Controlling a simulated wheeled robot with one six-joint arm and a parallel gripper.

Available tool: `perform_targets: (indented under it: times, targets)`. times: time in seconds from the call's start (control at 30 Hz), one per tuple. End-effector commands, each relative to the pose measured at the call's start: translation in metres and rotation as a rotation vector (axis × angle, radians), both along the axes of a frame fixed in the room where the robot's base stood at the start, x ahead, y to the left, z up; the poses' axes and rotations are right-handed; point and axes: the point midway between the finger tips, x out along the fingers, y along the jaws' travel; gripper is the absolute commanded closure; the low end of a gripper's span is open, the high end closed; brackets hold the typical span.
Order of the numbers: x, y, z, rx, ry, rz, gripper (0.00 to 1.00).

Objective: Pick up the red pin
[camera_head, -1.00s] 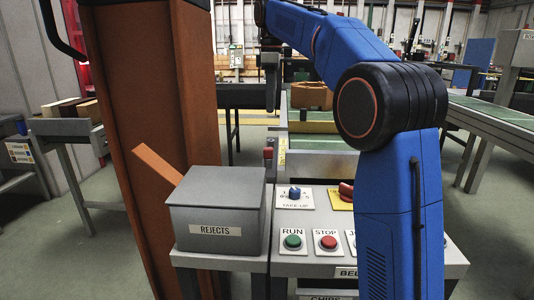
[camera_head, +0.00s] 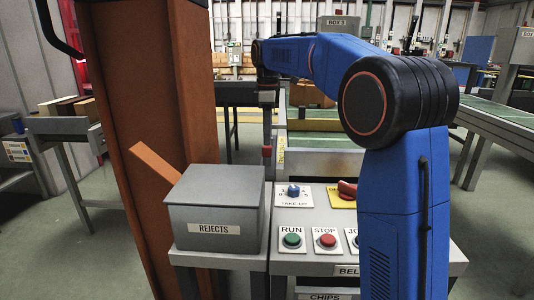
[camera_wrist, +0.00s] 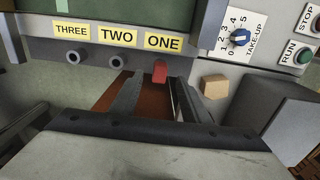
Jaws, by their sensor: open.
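The red pin (camera_wrist: 159,71) sticks out of the grey machine face under the yellow label ONE in the wrist view. It also shows small in the head view (camera_head: 267,151), left of the control panel. My gripper (camera_wrist: 156,84) is open, with its two dark fingers reaching towards the pin. The pin appears in the gap between the fingertips; I cannot tell how far beyond them it lies. Two holes (camera_wrist: 72,57) (camera_wrist: 117,61) sit under THREE and TWO. In the head view the gripper is small and unclear.
A grey REJECTS box (camera_head: 215,210) stands beside the pin, left of the control panel (camera_head: 307,260) with its RUN and STOP buttons. A tan block (camera_wrist: 215,86) shows right of the fingers. A take-up dial (camera_wrist: 239,37) is close by. A green conveyor (camera_head: 500,115) runs at right.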

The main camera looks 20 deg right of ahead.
Motion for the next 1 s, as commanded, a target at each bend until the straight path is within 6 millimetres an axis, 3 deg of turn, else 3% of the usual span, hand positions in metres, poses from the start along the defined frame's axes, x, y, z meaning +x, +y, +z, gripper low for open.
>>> perform_targets:
  times: [0.5, 0.77, 0.8, 0.97, 1.0]
  targets:
    - [0.001, 0.002, -0.051, 0.000, 0.000, 0.000, 0.58]
    - [0.001, 0.002, -0.054, 0.000, 0.000, 0.000, 0.58]
    - [0.001, 0.002, -0.054, 0.000, 0.000, 0.000, 0.60]
    - [0.001, 0.002, -0.054, 0.000, 0.000, 0.000, 0.98]
    - [0.001, 0.002, -0.054, 0.000, 0.000, 0.000, 1.00]
